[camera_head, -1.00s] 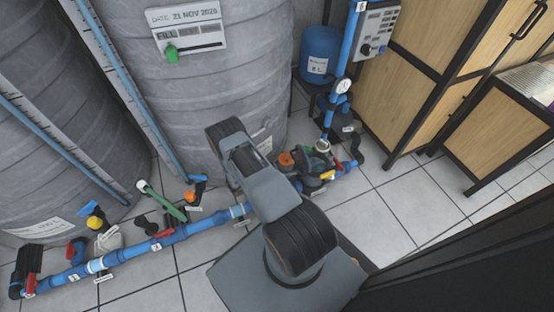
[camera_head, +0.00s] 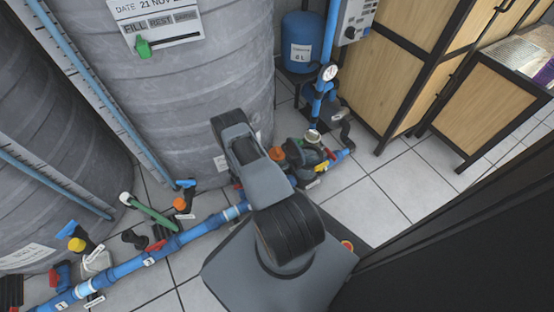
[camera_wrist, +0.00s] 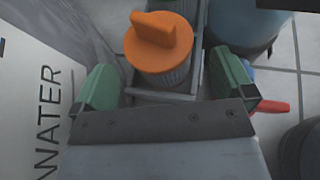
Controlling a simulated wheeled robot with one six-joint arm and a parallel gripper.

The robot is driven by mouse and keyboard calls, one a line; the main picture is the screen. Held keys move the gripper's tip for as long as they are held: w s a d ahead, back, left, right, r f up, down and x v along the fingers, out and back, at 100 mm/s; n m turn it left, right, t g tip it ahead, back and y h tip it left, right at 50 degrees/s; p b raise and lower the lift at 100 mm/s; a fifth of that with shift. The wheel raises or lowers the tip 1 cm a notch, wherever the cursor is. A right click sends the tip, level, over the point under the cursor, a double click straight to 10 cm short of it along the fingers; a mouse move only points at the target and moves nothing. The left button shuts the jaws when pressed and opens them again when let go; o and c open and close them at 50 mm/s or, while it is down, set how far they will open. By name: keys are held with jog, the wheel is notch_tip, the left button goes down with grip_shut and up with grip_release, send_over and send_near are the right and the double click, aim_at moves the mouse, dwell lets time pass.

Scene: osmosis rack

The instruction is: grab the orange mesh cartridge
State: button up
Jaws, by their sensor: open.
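An orange knob-topped piece (camera_wrist: 158,38) shows in the wrist view, with a raised grip bar on top and a dark ribbed body below; I take it for the orange mesh cartridge, though no mesh is visible. It stands beyond my gripper (camera_wrist: 165,85), roughly in line with the gap between its two green fingers. The fingers are spread apart with nothing between their tips. In the head view, an orange cap (camera_head: 277,154) shows beside my arm, by the pump; I cannot tell whether it is the same piece. My gripper's fingers are hidden in the head view.
A big grey tank (camera_head: 190,100) rises close behind my arm. A blue pipe (camera_head: 190,235) with valves runs along the floor to the pump (camera_head: 305,155). A small blue tank (camera_head: 300,45) and a wooden cabinet (camera_head: 385,75) stand right. Tiled floor (camera_head: 370,195) is clear there.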

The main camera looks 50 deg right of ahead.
aim_at(275, 155)
jog(key=b+x, duration=0.2)
jog(key=x, duration=0.2)
jog(key=shift+w+d, duration=0.15)
jog(key=shift+d, duration=0.05)
jog(key=shift+d+f, duration=0.1)
jog(key=shift+d, duration=0.25)
jog(key=shift+c, duration=0.4)
jog(key=c, duration=0.7)
